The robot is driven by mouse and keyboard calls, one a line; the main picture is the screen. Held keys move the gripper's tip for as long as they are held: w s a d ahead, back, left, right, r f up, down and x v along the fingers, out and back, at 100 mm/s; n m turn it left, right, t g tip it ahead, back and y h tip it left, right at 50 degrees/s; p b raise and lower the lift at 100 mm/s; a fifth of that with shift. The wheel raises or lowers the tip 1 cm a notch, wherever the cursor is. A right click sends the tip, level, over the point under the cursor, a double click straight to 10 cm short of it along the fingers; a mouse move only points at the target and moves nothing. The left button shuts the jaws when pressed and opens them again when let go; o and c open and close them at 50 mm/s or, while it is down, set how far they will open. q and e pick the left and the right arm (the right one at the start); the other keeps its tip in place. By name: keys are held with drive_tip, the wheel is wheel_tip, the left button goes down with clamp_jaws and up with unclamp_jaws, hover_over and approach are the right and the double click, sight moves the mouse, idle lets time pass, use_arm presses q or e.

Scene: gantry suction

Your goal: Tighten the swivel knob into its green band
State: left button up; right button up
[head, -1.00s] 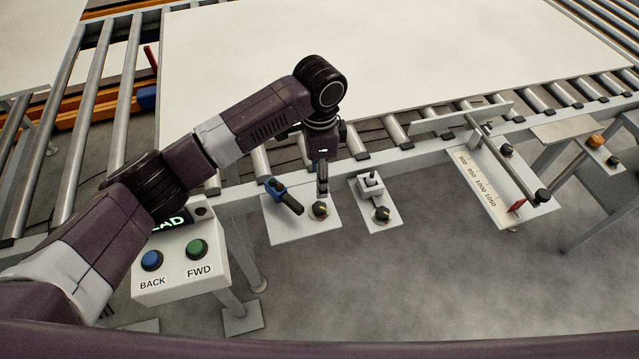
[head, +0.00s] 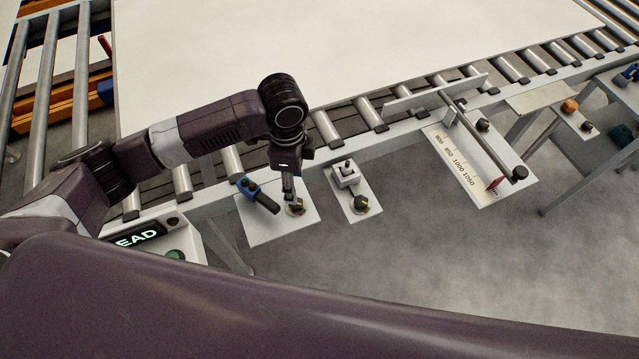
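Two small dark knobs with coloured dial marks stand on pale plates below the conveyor edge in the head view. One knob (head: 298,209) is on the left plate (head: 262,229), beside a blue-and-black handle (head: 257,195). The other knob (head: 361,203) is on the right plate, below a white block clamp (head: 346,174). No label shows which is the swivel knob, and a green band is too small to make out. My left gripper (head: 289,200) points down at the left plate's knob and partly covers it. Its fingers look close together; contact is unclear. My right gripper is out of view.
A large white sheet (head: 330,50) lies on the conveyor rollers. A scale plate (head: 465,165) with a rod and red pointer is to the right. A button box with a lit display (head: 137,240) is at left. My purple body or arm covers the foreground.

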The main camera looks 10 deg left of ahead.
use_arm(q)
drive_tip(key=shift+s+f, duration=0.3)
drive_tip(key=shift+f, duration=0.3)
wheel_tip(320, 180, down, 6)
drive_tip(key=shift+f+p, duration=0.25)
drive_tip(key=shift+p, duration=0.4)
drive_tip(key=shift+s, duration=0.1)
drive_tip(key=c, duration=1.1)
drive_tip(key=shift+r+m+p, duration=0.2)
drive_tip(key=shift+m+p, duration=0.45)
drive_tip(key=shift+m, duration=0.05)
drive_tip(key=shift+c, duration=0.2)
drive_tip(key=shift+f+m, duration=0.15)
drive_tip(key=shift+m, duration=0.25)
drive_tip(key=o, duration=1.1)
